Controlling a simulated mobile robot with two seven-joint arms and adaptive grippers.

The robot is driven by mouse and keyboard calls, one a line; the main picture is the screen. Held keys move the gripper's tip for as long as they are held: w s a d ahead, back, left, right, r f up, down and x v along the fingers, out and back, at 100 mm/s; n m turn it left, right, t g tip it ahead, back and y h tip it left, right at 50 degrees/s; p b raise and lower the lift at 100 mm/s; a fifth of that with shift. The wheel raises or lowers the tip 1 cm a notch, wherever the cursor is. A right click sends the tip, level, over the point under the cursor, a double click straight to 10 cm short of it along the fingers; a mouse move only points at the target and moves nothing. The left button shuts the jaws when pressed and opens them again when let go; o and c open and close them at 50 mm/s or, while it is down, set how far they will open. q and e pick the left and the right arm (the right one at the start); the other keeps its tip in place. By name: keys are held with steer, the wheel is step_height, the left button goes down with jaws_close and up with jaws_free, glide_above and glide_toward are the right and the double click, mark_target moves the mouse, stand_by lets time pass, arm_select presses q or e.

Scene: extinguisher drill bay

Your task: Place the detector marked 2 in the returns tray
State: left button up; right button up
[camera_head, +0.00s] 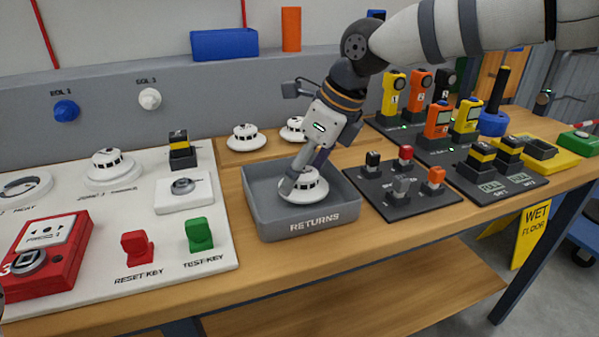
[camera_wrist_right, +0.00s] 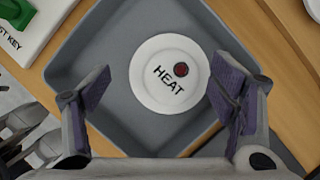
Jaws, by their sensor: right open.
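A white round detector (camera_head: 304,187) sits upright in the grey returns tray (camera_head: 307,222), on its floor. In the right wrist view the detector (camera_wrist_right: 155,85) shows HEAT lettering and a dark red dot on top; I cannot read a number 2 on it. My right gripper (camera_head: 303,178) points down into the tray over it. In the wrist view its fingers (camera_wrist_right: 160,100) are spread wide, to the left and right of the detector, with gaps visible. Two more white detectors (camera_head: 245,138) stand behind the tray, one (camera_head: 293,129) partly hidden by my arm.
Left of the tray is a white panel (camera_head: 165,265) with a mounted detector (camera_head: 112,168), red key (camera_head: 137,247) and green key (camera_head: 200,235). Right of it, a dark board (camera_head: 405,208) holds several small switches. The table's front strip is clear.

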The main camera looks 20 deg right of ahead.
steer(key=v, duration=1)
steer(key=shift+r+p, duration=0.4)
steer(key=shift+d, duration=0.1)
